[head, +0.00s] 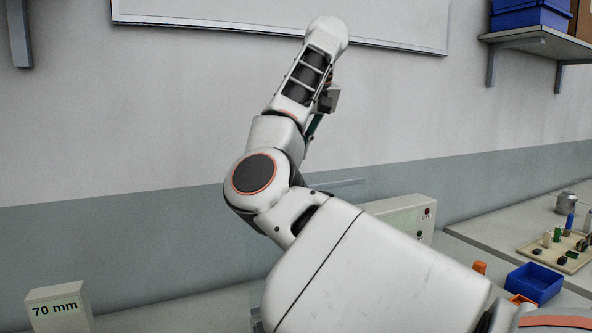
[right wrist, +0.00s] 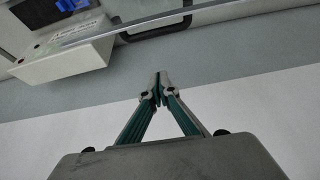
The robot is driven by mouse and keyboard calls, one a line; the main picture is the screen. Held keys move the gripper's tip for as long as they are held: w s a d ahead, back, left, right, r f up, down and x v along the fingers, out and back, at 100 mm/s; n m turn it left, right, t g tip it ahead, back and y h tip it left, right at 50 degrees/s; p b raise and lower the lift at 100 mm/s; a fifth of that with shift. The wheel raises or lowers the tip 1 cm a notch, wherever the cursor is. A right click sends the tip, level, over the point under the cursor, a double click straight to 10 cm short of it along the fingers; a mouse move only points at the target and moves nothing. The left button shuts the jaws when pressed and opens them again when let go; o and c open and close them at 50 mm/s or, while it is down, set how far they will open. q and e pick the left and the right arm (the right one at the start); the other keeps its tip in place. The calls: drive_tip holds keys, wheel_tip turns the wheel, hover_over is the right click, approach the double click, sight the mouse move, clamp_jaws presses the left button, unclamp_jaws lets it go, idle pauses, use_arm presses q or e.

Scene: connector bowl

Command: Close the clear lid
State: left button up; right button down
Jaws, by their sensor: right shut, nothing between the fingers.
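The clear lid (head: 350,185) shows in the head view as a faint transparent panel standing up behind my right arm; most of it is hidden by the arm. In the right wrist view a thin clear edge with a dark handle-like bar (right wrist: 155,32) runs across the top, and I cannot tell for sure that it is the lid. My right gripper (right wrist: 160,86) is shut and empty, its fingertips apart from that edge. In the head view only part of this gripper shows, high beside the raised forearm. My left gripper is not in view.
A pale box (head: 405,214) with small buttons stands behind my arm. A 70 mm block (head: 58,308) is at lower left. A blue bin (head: 535,282), an orange piece (head: 480,267) and a wooden board (head: 555,255) with small parts are at right. The wall is behind.

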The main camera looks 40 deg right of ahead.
wheel_tip(320, 180, down, 9)
drive_tip(key=shift+s+b, duration=0.15)
drive_tip(key=shift+b, duration=0.15)
idle(0.5)
drive_tip(key=shift+d+f, duration=0.1)
